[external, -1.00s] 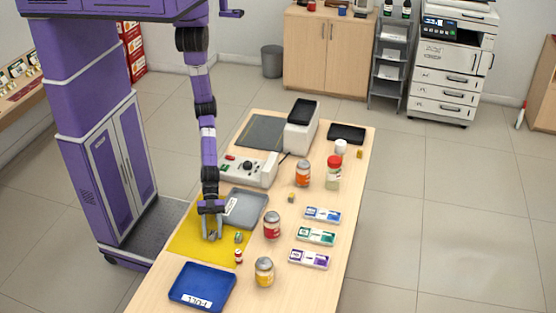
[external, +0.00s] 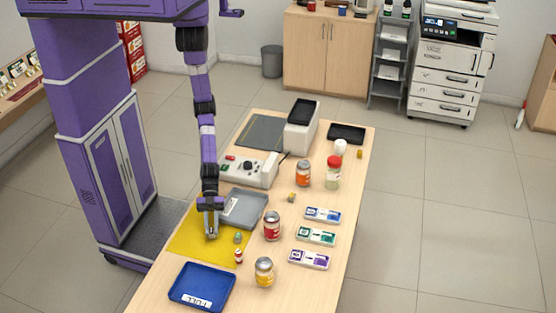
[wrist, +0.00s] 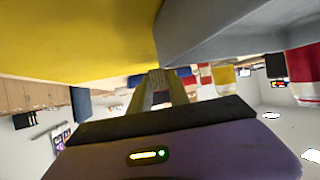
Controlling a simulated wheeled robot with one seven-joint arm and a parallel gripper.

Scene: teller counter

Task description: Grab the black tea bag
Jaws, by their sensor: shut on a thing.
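My gripper (external: 211,236) points down at the yellow mat (external: 187,243), left of the grey tray (external: 262,198). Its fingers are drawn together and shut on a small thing. In the wrist view, a small dark grey piece, the black tea bag (wrist: 159,79), shows between the fingertips. Its label or print cannot be made out, and the fingers hide most of it. In the external view it is too small to tell from the fingers. The wrist view shows the mat (wrist: 70,35) and tray (wrist: 215,25) upside down.
A small greenish item (external: 238,238) and a small red-and-white bottle (external: 239,256) stand just right of my gripper. A red-labelled jar (external: 272,227) is farther right. The blue tray (external: 185,280) lies in front. The mat left of my gripper is clear.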

